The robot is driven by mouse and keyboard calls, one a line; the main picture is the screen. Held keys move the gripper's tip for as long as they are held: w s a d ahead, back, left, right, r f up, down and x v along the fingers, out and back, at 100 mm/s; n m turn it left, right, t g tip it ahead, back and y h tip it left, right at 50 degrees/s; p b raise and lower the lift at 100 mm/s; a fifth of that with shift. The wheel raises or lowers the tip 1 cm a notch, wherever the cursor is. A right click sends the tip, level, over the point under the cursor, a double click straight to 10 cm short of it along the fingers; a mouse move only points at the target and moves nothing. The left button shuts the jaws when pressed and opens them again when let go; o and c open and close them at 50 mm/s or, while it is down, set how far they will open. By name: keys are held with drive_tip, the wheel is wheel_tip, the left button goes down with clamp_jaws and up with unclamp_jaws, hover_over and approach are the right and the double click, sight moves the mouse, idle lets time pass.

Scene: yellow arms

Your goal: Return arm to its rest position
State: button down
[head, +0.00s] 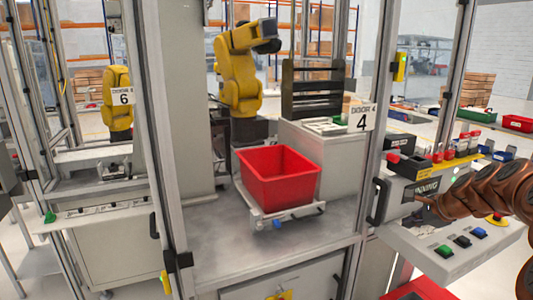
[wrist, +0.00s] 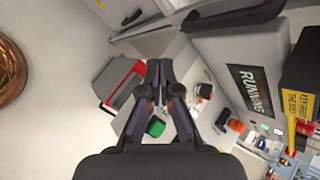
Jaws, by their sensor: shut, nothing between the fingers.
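My gripper (wrist: 159,66) shows in the wrist view with its two dark fingers together and nothing between them. In the head view my copper-coloured arm (head: 485,190) comes in from the right edge, over the control panel. Its end reaches toward the panel box with the "RUNNING" display (head: 426,187). The fingers are too small to make out clearly there. In the wrist view the display (wrist: 250,90) is to the right of the fingers, and a green button (wrist: 155,127) shows close beside them. I cannot tell whether the fingers touch anything.
The button panel (head: 462,262) lies below my arm. A door frame post (head: 378,120) stands left of the arm. Behind it are a red bin (head: 277,177) and a yellow robot arm (head: 238,70). A box with a yellow label (wrist: 300,95) is at the wrist view's right.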

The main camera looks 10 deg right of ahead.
drive_tip(key=s+a+n+g, duration=0.2)
drive_tip(key=s+a+n, duration=0.25)
drive_tip(key=a, duration=0.45)
drive_tip(key=s+a+n+g+y, duration=0.15)
drive_tip(key=s+a+n, duration=0.3)
drive_tip(key=a, duration=0.45)
drive_tip(key=s+a+n+g, duration=0.2)
drive_tip(key=s+a+n, duration=0.3)
drive_tip(key=a, duration=0.4)
drive_tip(key=s+a+f+n+g+h, duration=0.1)
drive_tip(key=s+f+n+g, duration=0.1)
drive_tip(key=s, duration=1)
drive_tip(key=s+a+f+n+g+h, duration=0.1)
drive_tip(key=s+f+n, duration=0.3)
drive_tip(key=s, duration=0.9)
drive_tip(key=shift+s+a+f+n+g+h, duration=0.15)
drive_tip(key=shift+s+a+n+g+h, duration=0.2)
drive_tip(key=shift+n+g+h, duration=0.5)
drive_tip(key=shift+w, duration=0.1)
